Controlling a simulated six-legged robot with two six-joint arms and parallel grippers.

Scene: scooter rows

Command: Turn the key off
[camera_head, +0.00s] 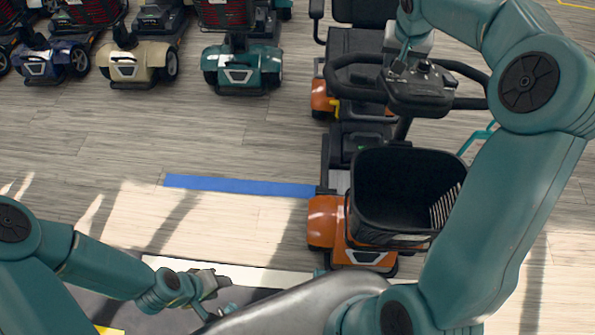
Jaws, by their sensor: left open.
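An orange and black mobility scooter (329,222) stands in front of me, with a black basket (400,240) at its front. Its dark control console (425,95) sits between the handlebars, with a small dial or knob on top. The key itself is too small or too hidden to make out. My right arm reaches over from the right, and my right gripper (402,66) points down at the back left of the console; its fingers are partly hidden and their opening is unclear. My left gripper (222,292) is open and empty, low in the view, far from the console.
A row of parked scooters stands at the back left, including a teal one (243,70), a beige one (137,62) and a dark blue one (52,60). A blue floor stripe (240,187) runs left of the orange scooter. The wooden floor between is clear.

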